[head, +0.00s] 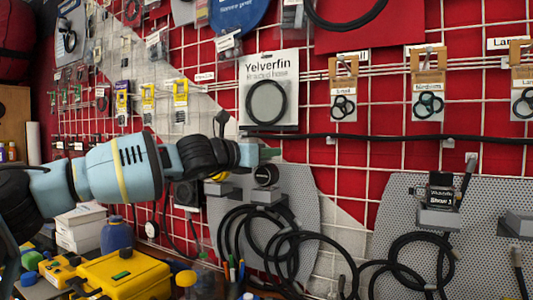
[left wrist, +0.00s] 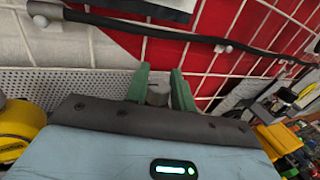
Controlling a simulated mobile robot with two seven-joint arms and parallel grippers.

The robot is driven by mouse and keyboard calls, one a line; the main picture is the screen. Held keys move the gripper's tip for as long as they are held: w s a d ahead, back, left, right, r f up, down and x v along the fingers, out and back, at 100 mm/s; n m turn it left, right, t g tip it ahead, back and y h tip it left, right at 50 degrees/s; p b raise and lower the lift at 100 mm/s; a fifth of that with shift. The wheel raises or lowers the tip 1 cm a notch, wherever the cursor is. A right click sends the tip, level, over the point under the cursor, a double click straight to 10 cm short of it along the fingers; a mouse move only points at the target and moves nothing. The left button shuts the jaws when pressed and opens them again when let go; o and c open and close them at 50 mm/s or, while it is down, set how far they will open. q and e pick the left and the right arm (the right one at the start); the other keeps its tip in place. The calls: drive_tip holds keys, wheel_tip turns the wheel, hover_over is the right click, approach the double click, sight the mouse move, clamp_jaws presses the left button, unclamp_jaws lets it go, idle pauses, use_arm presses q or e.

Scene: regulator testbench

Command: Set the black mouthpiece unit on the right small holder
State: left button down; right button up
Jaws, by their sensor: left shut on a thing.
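My left gripper (head: 268,154) reaches in from the left, with green fingers in front of the left grey perforated panel. Its fingers (left wrist: 160,90) are shut on a dark grey piece, seen end-on in the left wrist view. This appears to be the black mouthpiece unit (head: 265,174), a small round-faced black body just below the fingertips in the head view. A small grey holder (head: 262,194) is directly beneath the unit; whether they touch is unclear. My right gripper is not in view.
Black hoses (head: 290,240) hang in loops below the holders. A right perforated panel (head: 390,215) carries a labelled black block (head: 442,195) on a grey holder. A yellow toolbox (head: 125,272) stands lower left. Packaged parts hang on the wire grid above.

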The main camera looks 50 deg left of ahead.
use_arm(q)
drive_tip(key=shift+f, duration=0.1)
drive_tip(key=c, duration=1.2)
unclamp_jaws()
